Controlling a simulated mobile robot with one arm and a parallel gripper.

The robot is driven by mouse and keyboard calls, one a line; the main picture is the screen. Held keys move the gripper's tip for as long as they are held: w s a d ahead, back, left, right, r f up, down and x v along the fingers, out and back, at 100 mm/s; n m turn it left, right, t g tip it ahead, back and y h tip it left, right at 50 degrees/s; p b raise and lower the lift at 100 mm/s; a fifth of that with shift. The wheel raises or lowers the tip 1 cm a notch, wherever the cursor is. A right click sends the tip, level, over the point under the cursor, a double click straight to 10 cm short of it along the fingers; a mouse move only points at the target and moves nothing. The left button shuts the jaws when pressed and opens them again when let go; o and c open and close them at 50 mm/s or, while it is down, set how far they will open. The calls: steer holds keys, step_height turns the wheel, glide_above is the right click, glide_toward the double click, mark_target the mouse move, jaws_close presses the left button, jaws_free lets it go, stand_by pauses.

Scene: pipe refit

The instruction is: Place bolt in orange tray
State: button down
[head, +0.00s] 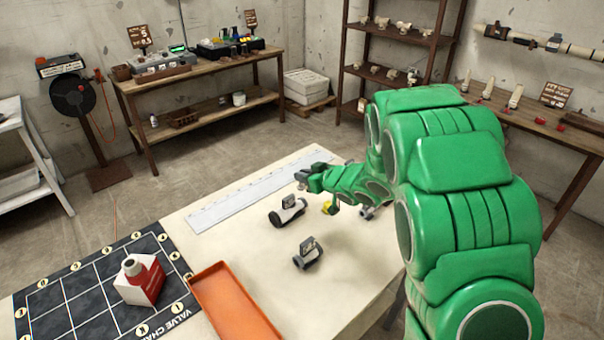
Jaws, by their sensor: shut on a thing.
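The orange tray (235,305) lies on the near part of the pale table, cut off by the bottom of the head view. My gripper (303,179) is above the table, beyond the tray and to its right. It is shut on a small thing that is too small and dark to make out. I cannot clearly pick out a bolt; one may be in my gripper or hidden by my arm.
Grey and white pipe fittings (287,212) and a dark clamp-like part (308,253) lie between my gripper and the tray. A small yellow piece (328,208) is under my arm. A red-and-white box (139,281) stands on the black valve chart (68,300) left of the tray.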

steer(key=shift+s+d+r, duration=0.15)
steer(key=shift+s+r, duration=0.15)
steer(key=shift+s, duration=0.3)
steer(key=shift+s+d+r, duration=0.1)
steer(key=shift+s+r, duration=0.15)
steer(key=shift+s, duration=0.3)
steer(key=shift+s+d+r, duration=0.15)
steer(key=shift+s+r, duration=0.15)
steer(key=shift+s, duration=0.3)
